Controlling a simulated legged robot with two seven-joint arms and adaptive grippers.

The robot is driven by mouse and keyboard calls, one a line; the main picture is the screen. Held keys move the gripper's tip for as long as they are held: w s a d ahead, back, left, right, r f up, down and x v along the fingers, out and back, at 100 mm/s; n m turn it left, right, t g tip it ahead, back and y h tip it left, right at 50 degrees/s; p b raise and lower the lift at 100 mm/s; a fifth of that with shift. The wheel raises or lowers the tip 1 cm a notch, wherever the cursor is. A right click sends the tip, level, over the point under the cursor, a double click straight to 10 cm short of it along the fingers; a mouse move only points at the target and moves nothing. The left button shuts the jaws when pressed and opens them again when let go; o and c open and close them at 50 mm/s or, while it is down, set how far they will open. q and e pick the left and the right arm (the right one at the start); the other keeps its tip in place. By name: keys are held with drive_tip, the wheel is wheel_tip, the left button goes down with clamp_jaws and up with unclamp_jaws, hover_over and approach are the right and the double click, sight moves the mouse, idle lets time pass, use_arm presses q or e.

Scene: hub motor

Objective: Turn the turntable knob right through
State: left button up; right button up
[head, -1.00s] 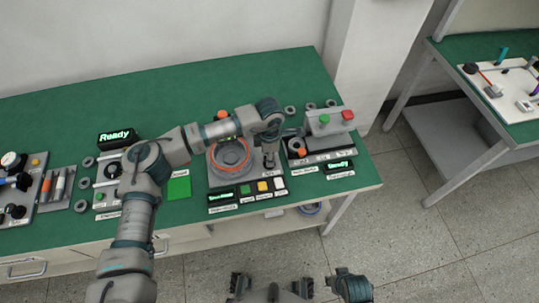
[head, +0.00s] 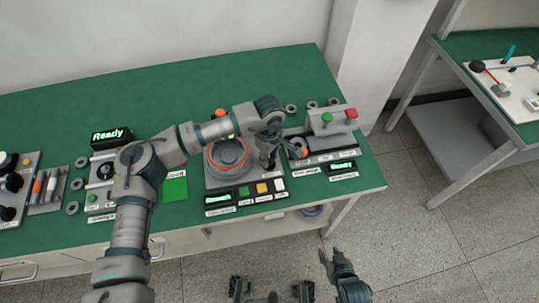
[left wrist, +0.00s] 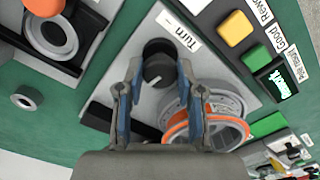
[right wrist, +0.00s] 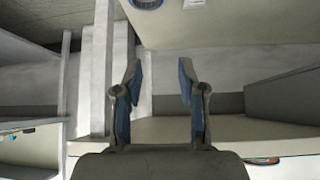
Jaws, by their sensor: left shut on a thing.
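The turntable (head: 227,158) is a round grey disc with an orange ring on a grey panel on the green bench. In the left wrist view its orange ring (left wrist: 178,126) shows behind the fingers. The black knob (left wrist: 157,68) is beside the label "Turn". My left gripper (left wrist: 155,72) points down at the knob, with one finger on each side of it, shut on it. My right gripper (right wrist: 160,75) is open and empty, away from the bench.
Yellow, white and green buttons and a lit display (head: 218,199) line the panel's front. A station with green and red buttons (head: 335,118) stands close on the right. A "Ready" display (head: 111,137) stands to the left. The bench's back is clear.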

sight(270, 157)
use_arm(q)
drive_tip(key=shift+w+r+m, duration=0.15)
drive_tip(key=shift+r+m, duration=0.05)
drive_tip(key=shift+m, duration=0.3)
drive_tip(key=o, duration=1.1)
drive_tip(key=shift+o, duration=0.2)
drive_tip(key=shift+f, duration=0.1)
wheel_tip(270, 157, up, 12)
drive_tip(key=shift+f, duration=0.1)
